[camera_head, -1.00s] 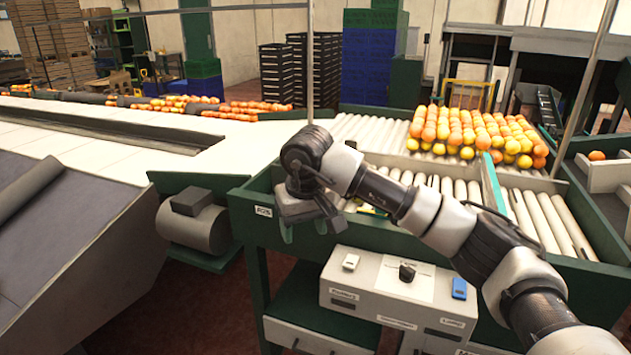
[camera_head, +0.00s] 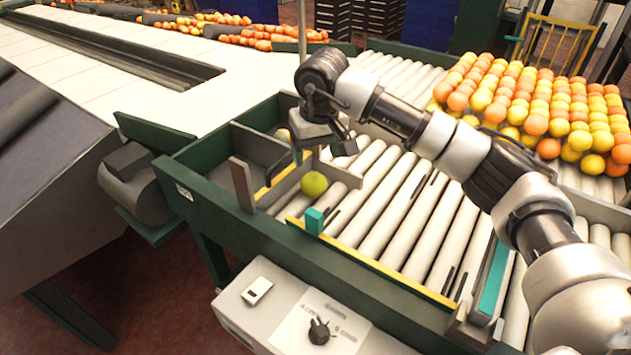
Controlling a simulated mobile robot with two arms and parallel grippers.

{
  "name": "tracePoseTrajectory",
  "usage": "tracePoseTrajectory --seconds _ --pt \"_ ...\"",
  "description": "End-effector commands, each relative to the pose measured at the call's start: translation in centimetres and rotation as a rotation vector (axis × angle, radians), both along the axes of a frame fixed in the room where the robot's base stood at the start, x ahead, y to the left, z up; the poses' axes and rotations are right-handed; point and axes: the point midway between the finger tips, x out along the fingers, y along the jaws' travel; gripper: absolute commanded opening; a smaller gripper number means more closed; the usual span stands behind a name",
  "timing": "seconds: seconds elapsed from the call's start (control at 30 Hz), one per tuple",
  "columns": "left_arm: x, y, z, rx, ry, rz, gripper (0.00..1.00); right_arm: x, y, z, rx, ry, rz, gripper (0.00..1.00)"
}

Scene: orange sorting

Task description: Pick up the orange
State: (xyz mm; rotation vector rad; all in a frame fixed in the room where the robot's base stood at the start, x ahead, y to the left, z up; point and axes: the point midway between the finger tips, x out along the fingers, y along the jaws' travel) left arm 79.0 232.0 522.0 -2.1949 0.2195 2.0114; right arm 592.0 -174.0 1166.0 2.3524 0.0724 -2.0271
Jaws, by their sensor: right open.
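A single yellow-green fruit (camera_head: 314,184) lies on the near left part of the roller table, next to a low divider. It is the only fruit near my gripper. My right gripper (camera_head: 322,150) hangs just above and behind it, pointing down. It is open, and nothing shows between its fingers. Many orange and yellow fruits (camera_head: 540,100) lie packed on the rollers at the back right, partly hidden by my right arm. My left gripper is not in view.
White rollers (camera_head: 385,195) fill the green-framed table. A teal block (camera_head: 314,221) stands close in front of the single fruit. A grey control box (camera_head: 290,315) with a black knob sits at the front edge. More oranges (camera_head: 240,35) line the far conveyor.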

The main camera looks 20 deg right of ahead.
Motion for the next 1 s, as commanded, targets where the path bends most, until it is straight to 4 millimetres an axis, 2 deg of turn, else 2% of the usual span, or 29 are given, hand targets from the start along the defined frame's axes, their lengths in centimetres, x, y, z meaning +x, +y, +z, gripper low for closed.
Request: tracePoseTrajectory --seconds 0.2,0.33,0.53,0.63,0.77,0.97,1.0 --pt "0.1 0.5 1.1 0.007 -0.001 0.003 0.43 0.4 0.1 -2.9 0.001 0.003 0.000 0.70" --pt "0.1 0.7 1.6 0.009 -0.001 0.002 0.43 0.4 0.0 -3.7 0.000 0.002 -0.001 0.70" --pt "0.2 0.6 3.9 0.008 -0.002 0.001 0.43 0.2 0.1 -6.2 0.000 0.007 0.001 0.70" --pt "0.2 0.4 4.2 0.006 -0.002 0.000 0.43 0.4 0.1 -7.7 0.002 0.004 -0.001 0.70" --pt "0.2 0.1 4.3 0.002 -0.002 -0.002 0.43 0.6 0.1 -8.6 0.000 0.000 0.001 0.70" --pt "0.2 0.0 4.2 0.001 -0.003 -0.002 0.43 0.6 0.1 -8.7 0.000 -0.001 0.001 0.70" --pt "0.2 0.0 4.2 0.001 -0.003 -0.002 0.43 0.6 0.1 -8.7 0.000 -0.001 0.001 0.64"
